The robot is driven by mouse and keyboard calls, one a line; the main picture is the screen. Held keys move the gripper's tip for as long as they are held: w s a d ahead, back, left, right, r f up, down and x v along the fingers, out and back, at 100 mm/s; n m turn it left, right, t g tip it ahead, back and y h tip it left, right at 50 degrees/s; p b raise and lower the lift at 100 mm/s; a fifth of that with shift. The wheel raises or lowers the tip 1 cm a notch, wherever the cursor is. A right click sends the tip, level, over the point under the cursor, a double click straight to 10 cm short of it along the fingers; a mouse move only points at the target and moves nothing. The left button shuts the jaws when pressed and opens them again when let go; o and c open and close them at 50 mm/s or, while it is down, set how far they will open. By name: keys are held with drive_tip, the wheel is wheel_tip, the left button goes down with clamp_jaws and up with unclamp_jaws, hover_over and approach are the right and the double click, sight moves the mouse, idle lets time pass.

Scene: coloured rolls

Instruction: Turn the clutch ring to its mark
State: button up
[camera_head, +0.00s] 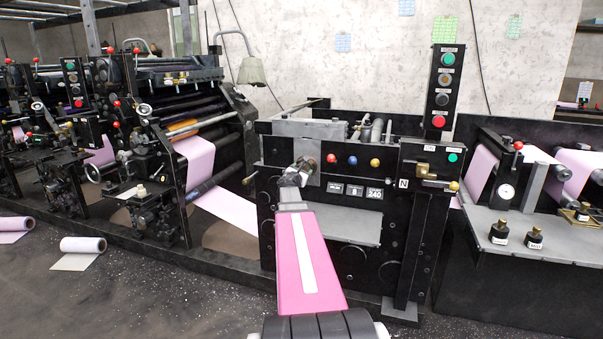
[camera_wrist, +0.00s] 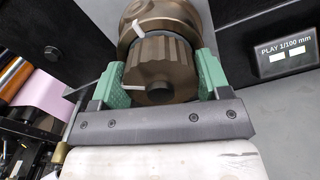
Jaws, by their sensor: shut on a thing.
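The clutch ring (camera_wrist: 165,62) is a dark brown fluted knob in front of a wider bronze collar (camera_wrist: 188,16) in the wrist view. My gripper (camera_wrist: 158,84) is shut on the ring, with one green finger pad at its left side and one at its right. In the head view my gripper (camera_head: 297,174) is at the front of the black machine (camera_head: 335,215), at the end of my pink arm. The ring is mostly hidden there.
A display plate reading PLAY 1/100 mm (camera_wrist: 287,52) is right of the ring. Red, blue and yellow knobs (camera_head: 353,160) sit right of my gripper. A brass lever (camera_head: 432,180) is farther right. A button column (camera_head: 443,90) stands above. Printing rollers (camera_head: 195,130) are at left.

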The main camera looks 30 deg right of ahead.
drive_tip(key=shift+s+f+m, duration=0.1)
drive_tip(key=shift+s+m, duration=0.05)
drive_tip(key=shift+m, duration=5.25)
drive_tip(key=shift+f+m, duration=0.1)
drive_tip(key=shift+m, duration=0.4)
drive_tip(key=o, duration=1.3)
drive_tip(key=v, duration=1)
drive_tip(key=shift+s+a, duration=0.2)
drive_tip(key=shift+s, duration=0.15)
